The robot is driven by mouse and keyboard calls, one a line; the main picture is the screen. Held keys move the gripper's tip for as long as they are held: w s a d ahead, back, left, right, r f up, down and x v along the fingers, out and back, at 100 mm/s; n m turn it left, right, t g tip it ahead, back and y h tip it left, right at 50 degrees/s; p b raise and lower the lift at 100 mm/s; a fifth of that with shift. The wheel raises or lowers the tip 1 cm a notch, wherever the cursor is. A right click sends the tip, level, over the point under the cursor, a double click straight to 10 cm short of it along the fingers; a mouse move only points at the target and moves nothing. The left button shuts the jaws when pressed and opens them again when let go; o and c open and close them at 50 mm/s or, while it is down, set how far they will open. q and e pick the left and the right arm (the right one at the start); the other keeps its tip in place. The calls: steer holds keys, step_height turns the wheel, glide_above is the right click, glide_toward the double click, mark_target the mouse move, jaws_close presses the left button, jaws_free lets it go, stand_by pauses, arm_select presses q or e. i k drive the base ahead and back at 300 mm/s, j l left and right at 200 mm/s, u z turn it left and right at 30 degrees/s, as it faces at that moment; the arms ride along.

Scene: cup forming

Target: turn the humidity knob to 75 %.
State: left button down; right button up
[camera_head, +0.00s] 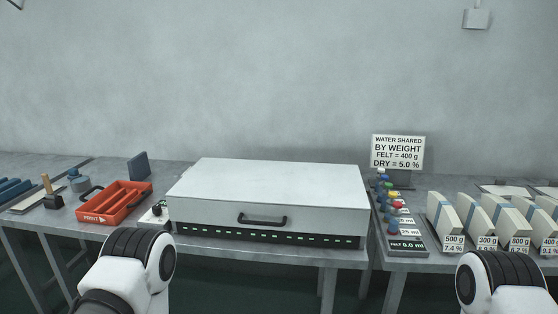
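A small black knob (157,209) sits on a light panel at the left end of a wide white box with a front handle. It is the only knob-like part I can make out there, and I cannot read any scale or setting on it. The white box (270,183) stands closed on the middle table, with a row of green lights along its dark base. Parts of my two arms show at the bottom left and bottom right, but neither gripper is in view.
An orange tray (113,214) and a wooden-handled stamp (50,192) lie left of the knob. Several labelled pale blocks (443,219) stand farther right.

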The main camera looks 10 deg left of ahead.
mark_target(156, 209)
steer(key=u, duration=0.9)
